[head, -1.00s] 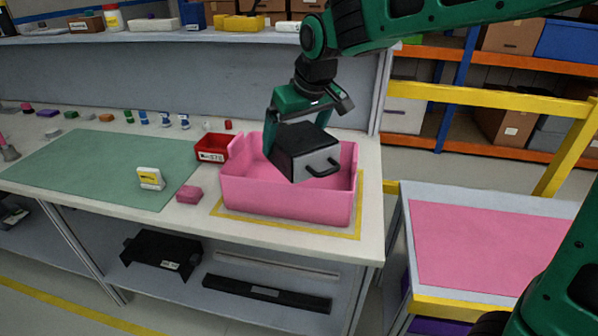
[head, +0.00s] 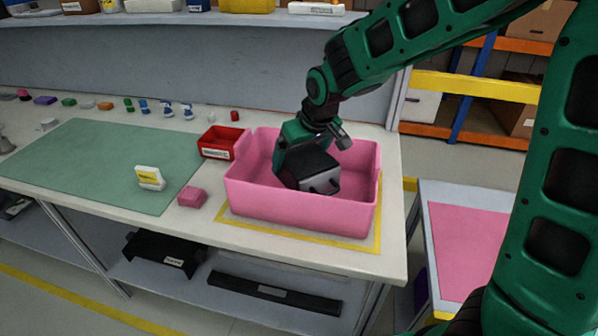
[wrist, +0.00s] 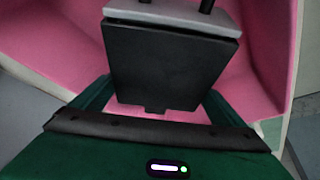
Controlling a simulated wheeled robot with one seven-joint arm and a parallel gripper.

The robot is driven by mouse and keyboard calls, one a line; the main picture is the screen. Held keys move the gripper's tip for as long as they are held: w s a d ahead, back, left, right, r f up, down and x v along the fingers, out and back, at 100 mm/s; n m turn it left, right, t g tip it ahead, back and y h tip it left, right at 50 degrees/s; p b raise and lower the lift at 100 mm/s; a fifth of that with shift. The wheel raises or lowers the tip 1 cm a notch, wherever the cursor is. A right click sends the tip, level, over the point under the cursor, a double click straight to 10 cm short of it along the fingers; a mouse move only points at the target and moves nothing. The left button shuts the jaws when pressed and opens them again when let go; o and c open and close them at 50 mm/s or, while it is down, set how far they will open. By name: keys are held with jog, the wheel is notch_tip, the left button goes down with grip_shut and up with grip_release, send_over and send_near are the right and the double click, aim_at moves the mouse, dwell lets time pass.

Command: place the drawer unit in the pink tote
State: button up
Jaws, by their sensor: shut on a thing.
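The pink tote (head: 290,208) stands on the workbench inside a yellow outline. The drawer unit (head: 312,172), a dark box with a light grey front and a black handle, is inside the tote's opening, its lower part hidden by the tote's front wall. My gripper (head: 300,158) is shut on it from above. In the wrist view the drawer unit (wrist: 170,62) sits between the green fingers, with pink tote walls (wrist: 265,60) around it. I cannot tell whether it touches the tote floor.
A red bin (head: 218,150) stands left of the tote and a pink block (head: 192,197) lies near its front left. A white-and-yellow item (head: 150,178) sits on the green mat (head: 90,165). A pink-topped cart (head: 470,240) is at right.

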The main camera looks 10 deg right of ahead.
jog(key=shift+f, duration=2.05)
jog(key=shift+f, duration=0.1)
jog(key=o, duration=1.2)
jog(key=shift+c, duration=0.2)
jog(key=v, duration=1.2)
jog(key=shift+d, duration=0.1)
